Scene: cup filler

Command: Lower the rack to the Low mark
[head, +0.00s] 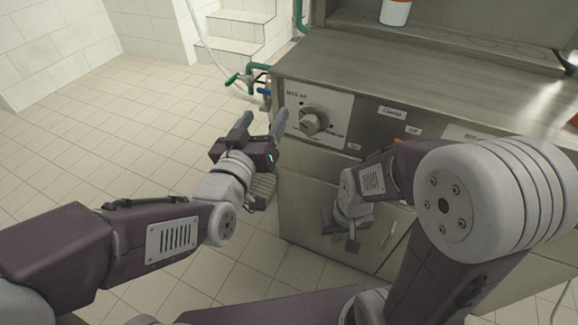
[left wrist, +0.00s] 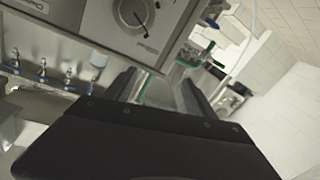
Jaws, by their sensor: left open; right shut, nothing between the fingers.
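A round grey knob (head: 313,121) sits on a light panel (head: 335,105) with printed marks, too small to read, on the front of the steel counter. The knob also shows at the top of the left wrist view (left wrist: 131,13). My left gripper (head: 262,117) is open and empty, left of the knob and apart from it. Its fingers frame the left wrist view (left wrist: 155,88). My right gripper (head: 351,232) is shut and empty, pointing down in front of the cabinet's lower front.
The steel counter (head: 400,72) has small label plates (head: 392,112) along its front. Green pipes and valves (head: 247,78) are at its left end. Blue-handled taps (left wrist: 68,73) show in the left wrist view. Tiled floor (head: 110,120) on the left is clear.

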